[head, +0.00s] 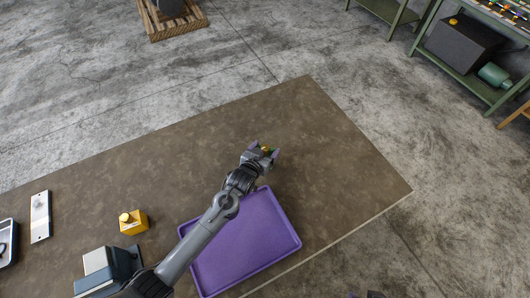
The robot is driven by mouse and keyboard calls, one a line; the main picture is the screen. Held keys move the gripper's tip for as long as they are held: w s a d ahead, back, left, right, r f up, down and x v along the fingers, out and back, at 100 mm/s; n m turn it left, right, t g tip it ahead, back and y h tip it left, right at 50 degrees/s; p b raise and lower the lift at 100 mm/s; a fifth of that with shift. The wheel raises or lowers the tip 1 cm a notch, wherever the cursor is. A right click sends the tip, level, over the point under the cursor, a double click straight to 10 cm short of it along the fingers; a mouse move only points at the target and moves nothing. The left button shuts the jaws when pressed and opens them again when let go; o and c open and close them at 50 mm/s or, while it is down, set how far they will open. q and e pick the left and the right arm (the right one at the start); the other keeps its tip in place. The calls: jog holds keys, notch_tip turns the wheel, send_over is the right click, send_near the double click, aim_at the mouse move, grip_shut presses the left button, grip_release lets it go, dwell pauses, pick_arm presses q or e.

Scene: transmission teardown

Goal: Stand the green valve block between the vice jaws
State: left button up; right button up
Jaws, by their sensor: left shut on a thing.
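My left gripper (264,154) reaches over the table from the lower left, beyond the far edge of the purple tray. A blue-grey blocky device with a pale top (96,262) stands at the lower left, partly behind my arm. It may be the vice, but its jaws cannot be made out. A dark and purple fragment at the bottom edge may be my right gripper (368,295).
The purple tray (291,238) looks empty under my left arm. A yellow block with a knob (134,222), a white plate (40,217) and a grey tray (8,262) are at the left. The brown table (330,150) is clear towards its far and right edges.

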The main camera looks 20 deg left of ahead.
pick_arm(q)
jog(key=shift+f, duration=0.8)
jog(key=shift+f, duration=0.1)
jog(key=o, duration=1.6)
jog(key=shift+f, duration=0.2)
jog(key=shift+o, duration=0.2)
jog(key=shift+r, duration=0.1)
